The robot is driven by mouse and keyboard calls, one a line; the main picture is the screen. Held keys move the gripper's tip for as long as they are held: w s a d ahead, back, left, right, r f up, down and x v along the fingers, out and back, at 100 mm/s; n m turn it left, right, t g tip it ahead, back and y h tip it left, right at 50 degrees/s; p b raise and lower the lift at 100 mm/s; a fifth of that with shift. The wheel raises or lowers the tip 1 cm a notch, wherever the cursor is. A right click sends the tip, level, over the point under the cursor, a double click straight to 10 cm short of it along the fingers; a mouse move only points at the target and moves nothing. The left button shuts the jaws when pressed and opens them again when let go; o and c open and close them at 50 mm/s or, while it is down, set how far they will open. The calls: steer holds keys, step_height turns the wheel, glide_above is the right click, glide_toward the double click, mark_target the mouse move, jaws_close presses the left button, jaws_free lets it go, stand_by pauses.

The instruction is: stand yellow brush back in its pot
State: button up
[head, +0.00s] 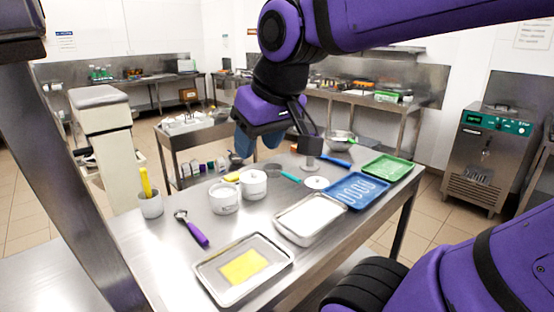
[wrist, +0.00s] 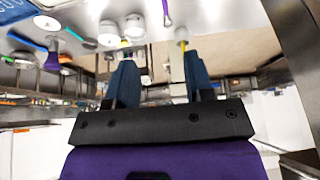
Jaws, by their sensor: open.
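The yellow brush (head: 146,182) stands upright, leaning slightly, in a small grey metal pot (head: 151,207) at the left end of the steel table. Its lower end is hidden inside the pot. The wrist view shows the scene upside down, with the pot (wrist: 181,33) and the yellow handle (wrist: 184,62) beside one finger. My gripper (head: 257,148) is open, its blue fingers apart and empty. It hangs above the back of the table, well to the right of the brush and not touching it.
Two white pots (head: 253,184) and a small yellow item (head: 232,177) are near the middle. A purple-handled scoop (head: 196,233), a tray with a yellow sheet (head: 212,284), a white-filled pan (head: 287,236), a blue tray (head: 335,195) and a green tray (head: 399,173) occupy the table.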

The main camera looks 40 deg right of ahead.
steer(key=s, duration=0.1)
steer(key=s+f, duration=0.1)
steer(key=s, duration=0.1)
steer(key=s+f, duration=0.1)
steer(key=shift+s+d+f, duration=0.1)
steer(key=shift+s+f, duration=0.05)
